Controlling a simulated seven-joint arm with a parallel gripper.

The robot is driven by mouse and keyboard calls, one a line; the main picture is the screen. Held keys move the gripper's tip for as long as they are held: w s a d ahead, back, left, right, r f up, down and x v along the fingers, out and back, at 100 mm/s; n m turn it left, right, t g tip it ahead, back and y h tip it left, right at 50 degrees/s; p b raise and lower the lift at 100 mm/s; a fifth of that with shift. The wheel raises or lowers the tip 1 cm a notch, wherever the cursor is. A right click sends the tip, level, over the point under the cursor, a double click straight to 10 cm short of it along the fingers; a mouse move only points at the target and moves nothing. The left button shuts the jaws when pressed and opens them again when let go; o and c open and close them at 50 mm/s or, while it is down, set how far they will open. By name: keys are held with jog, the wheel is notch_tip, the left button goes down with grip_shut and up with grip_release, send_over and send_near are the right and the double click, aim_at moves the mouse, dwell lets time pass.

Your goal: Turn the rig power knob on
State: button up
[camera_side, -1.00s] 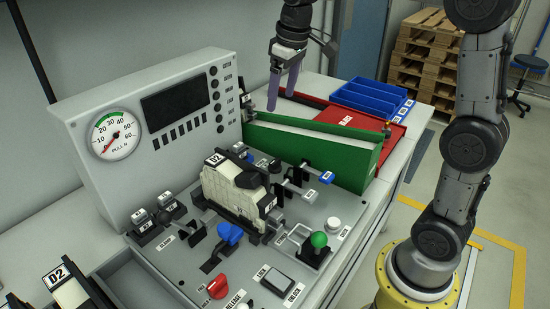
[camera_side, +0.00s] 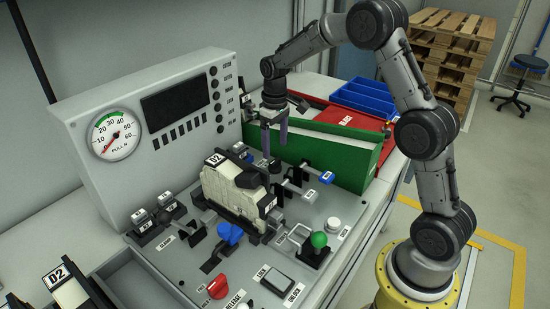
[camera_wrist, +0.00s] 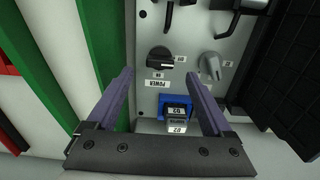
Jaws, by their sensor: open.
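The rig power knob (camera_wrist: 160,58) is a black rotary knob on the grey panel in the wrist view. A POWER label, upside down in this view, sits just below it. In the side view I cannot make the knob out. My gripper (camera_side: 274,149) points down over the back of the rig panel, beside the green bin wall. In the wrist view my gripper (camera_wrist: 160,77) has its two purple fingers apart, with nothing between them. The knob lies ahead, between the lines of the fingers, and I see no contact.
A grey knob (camera_wrist: 210,66) sits right of the power knob, and a blue part with white labels (camera_wrist: 176,103) below it. The green bin (camera_side: 315,152) stands close by. The D2 module (camera_side: 232,190) stands in front.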

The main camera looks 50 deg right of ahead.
aim_at(275, 160)
jog(key=shift+f, duration=2.65)
grip_shut()
